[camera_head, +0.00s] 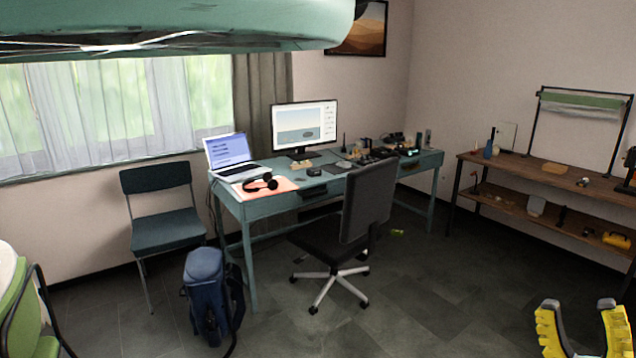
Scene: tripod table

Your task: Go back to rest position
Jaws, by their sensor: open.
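My gripper (577,308) shows at the bottom right corner, with two yellow-and-grey fingers spread wide apart. Nothing is between the fingers, only dark floor behind them. The rest of my arm is outside the view.
A teal desk (275,209) with a monitor (304,124) stands mid-room, an office chair (368,200) before it. A blue backpack (205,290) stands on the floor. A wooden shelf (540,172) is at right. A large teal shape (170,22) crosses the top.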

